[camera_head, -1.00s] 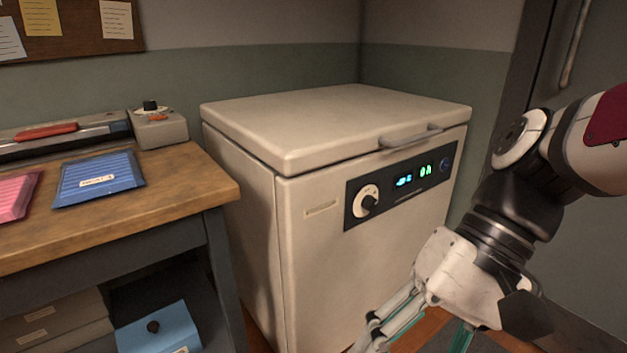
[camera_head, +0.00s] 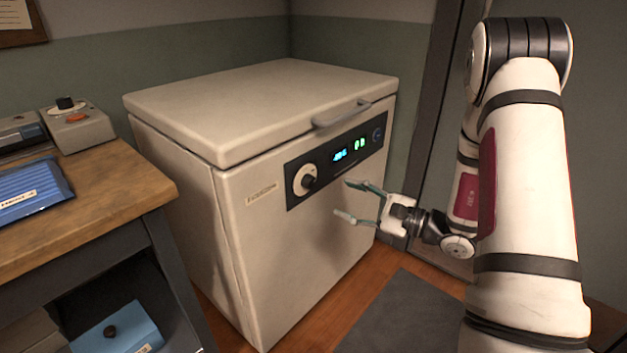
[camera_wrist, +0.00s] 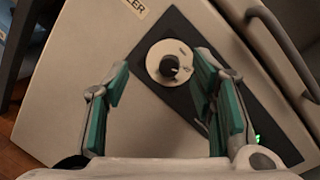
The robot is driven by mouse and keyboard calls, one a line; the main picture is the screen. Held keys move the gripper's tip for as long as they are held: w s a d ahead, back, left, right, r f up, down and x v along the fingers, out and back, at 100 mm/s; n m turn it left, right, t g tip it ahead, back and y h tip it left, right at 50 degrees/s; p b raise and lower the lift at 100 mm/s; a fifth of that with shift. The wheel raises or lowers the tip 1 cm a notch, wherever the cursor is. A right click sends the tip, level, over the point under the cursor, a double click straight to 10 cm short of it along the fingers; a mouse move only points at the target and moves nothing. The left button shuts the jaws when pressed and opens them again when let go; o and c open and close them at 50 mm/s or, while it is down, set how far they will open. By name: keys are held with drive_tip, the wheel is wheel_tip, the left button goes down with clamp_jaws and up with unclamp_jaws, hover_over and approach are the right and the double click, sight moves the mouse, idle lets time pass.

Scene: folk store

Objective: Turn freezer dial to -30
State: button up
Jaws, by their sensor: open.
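The freezer (camera_head: 290,240) is a white chest with a closed lid and a dark control panel on its front. The dial (camera_head: 306,180) is a black knob on a pale round plate at the panel's left end. It also shows in the wrist view (camera_wrist: 169,66), ahead of and between my fingers. The display (camera_head: 350,150) glows blue and green; its digits are too small to read surely. My gripper (camera_head: 349,200) is open and empty, right of and a little below the dial, apart from it. In the wrist view my gripper (camera_wrist: 160,88) has its green-padded fingers spread wide.
The lid handle (camera_head: 341,113) sticks out above the panel. A wooden workbench (camera_head: 120,200) stands close on the left, with a blue folder (camera_head: 30,190) and a small grey box (camera_head: 78,132) on it. A dark mat (camera_head: 405,315) lies on the floor, which is clear before the freezer.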

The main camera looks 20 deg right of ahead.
sight(314, 184)
drive_tip(key=d+f+m+t+h, duration=0.1)
drive_tip(key=d+f+m+h, duration=0.1)
drive_tip(key=d+f, duration=0.1)
drive_tip(key=b+x, duration=0.1)
drive_tip(key=x, duration=0.3)
drive_tip(key=b+x, duration=0.1)
drive_tip(key=x, duration=0.4)
drive_tip(key=r+b+x, duration=0.1)
drive_tip(key=x, duration=0.4)
drive_tip(key=shift+w+d, duration=0.15)
drive_tip(key=shift+w, duration=0.15)
drive_tip(key=shift+c, duration=0.2)
drive_tip(key=c, duration=1.1)
